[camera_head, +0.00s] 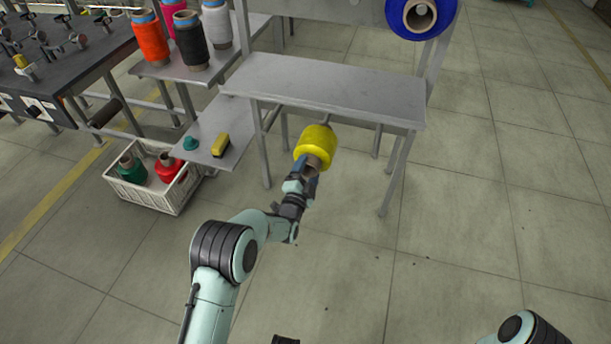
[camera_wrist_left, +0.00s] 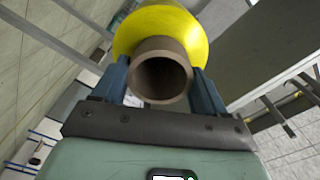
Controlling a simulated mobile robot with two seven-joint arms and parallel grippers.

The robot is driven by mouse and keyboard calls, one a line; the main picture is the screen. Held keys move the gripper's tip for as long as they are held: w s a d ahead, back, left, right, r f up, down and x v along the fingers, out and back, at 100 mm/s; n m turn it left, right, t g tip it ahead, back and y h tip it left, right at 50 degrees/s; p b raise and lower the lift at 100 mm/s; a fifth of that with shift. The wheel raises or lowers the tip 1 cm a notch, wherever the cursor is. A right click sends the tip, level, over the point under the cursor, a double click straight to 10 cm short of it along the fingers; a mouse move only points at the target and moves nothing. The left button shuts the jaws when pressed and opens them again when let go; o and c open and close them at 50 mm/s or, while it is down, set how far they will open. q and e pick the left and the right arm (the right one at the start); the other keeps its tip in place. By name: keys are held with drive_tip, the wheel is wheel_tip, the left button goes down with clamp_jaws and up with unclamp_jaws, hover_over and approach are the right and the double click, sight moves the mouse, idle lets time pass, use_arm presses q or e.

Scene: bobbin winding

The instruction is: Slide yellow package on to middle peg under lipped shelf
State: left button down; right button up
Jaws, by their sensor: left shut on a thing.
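The yellow package (camera_head: 316,143) is a yellow bobbin on a brown tube. My left gripper (camera_head: 308,168) is shut on the near end of that tube and holds the package in the air, tilted, at the shelf's front edge. In the left wrist view the package (camera_wrist_left: 185,27) shows beyond the open tube end, with the gripper's blue fingers (camera_wrist_left: 160,85) on both sides. The grey lipped shelf (camera_head: 325,85) is just behind and above the package. A dark peg tip (camera_head: 327,125) shows right behind the package; whether they touch is unclear. My right gripper is not in view.
A blue bobbin (camera_head: 421,14) hangs above the shelf at the right. Shelf legs (camera_head: 395,175) stand close on both sides. A low grey side table (camera_head: 205,150) with a yellow brush and a white crate (camera_head: 150,190) with bobbins are at the left. The floor in front is clear.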

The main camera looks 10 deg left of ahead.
use_arm(q)
drive_tip(key=shift+w+r, duration=0.15)
drive_tip(key=shift+w, duration=0.65)
drive_tip(key=shift+w+d, duration=0.15)
drive_tip(key=shift+w, duration=2.8)
drive_tip(key=shift+w+d, duration=0.1)
drive_tip(key=shift+w, duration=1.55)
drive_tip(key=shift+r, duration=0.1)
drive_tip(key=shift+f, duration=0.5)
